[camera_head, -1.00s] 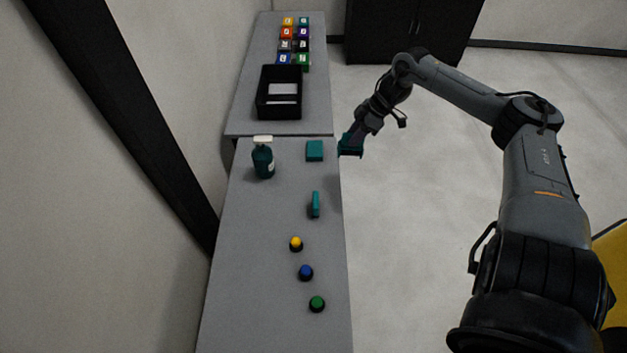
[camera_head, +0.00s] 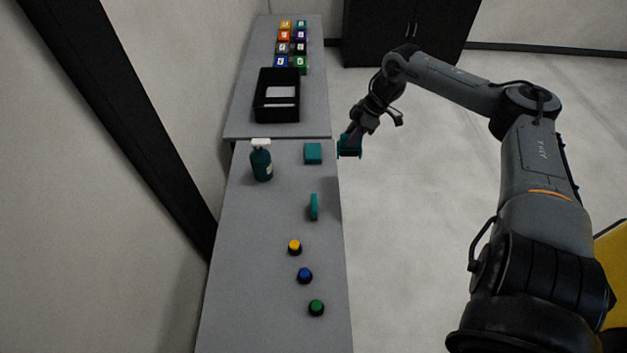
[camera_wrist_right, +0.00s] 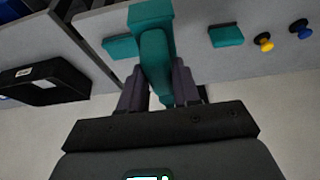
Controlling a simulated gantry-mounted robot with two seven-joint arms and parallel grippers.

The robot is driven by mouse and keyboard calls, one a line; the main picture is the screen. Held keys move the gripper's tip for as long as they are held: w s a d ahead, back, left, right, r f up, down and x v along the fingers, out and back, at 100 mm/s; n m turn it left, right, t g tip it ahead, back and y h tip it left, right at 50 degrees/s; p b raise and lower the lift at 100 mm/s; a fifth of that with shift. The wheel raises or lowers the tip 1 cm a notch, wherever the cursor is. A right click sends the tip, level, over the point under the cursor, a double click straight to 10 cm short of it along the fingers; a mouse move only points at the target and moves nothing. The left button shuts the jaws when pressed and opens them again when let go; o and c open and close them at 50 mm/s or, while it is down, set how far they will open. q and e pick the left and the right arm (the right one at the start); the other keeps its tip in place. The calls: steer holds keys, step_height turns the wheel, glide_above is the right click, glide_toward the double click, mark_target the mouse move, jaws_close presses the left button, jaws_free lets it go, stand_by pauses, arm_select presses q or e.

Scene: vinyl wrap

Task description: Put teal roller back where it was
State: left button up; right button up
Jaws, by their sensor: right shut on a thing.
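My right gripper (camera_head: 349,142) is shut on the teal roller (camera_head: 350,153) and holds it just off the right edge of the near table, beside a teal block (camera_head: 313,154). In the right wrist view the roller (camera_wrist_right: 152,18) stands between the gripper fingers (camera_wrist_right: 160,88), with its wide end pointing away from the gripper. The teal block (camera_wrist_right: 119,47) shows left of it there. A slim teal piece (camera_head: 314,207) stands on the table nearer to me. My left gripper is not in view.
A dark teal spray bottle (camera_head: 261,163) stands at the table's left. Yellow (camera_head: 294,247), blue (camera_head: 304,276) and green (camera_head: 316,308) knobs line the near part. A black bin (camera_head: 263,100) and several coloured boxes (camera_head: 283,48) sit on the far table.

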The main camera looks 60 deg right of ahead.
steer(key=shift+w+a, duration=0.1)
steer(key=shift+w, duration=0.05)
stand_by(0.6)
steer(key=shift+w+a+f, duration=0.3)
steer(key=shift+w+f, duration=0.05)
steer(key=shift+w+a+f+p, duration=0.25)
steer(key=shift+w+a+f, duration=1)
steer(key=shift+f, duration=0.5)
steer(key=shift+w+a+f+p, duration=0.3)
steer(key=shift+w+a+f, duration=0.8)
steer(key=shift+w+f, duration=0.45)
steer(key=shift+w+a+f+p, duration=0.25)
steer(key=shift+w+a+f, duration=0.9)
steer(key=shift+f, duration=0.75)
steer(key=shift+d+f, duration=0.1)
steer(key=shift+f, duration=0.25)
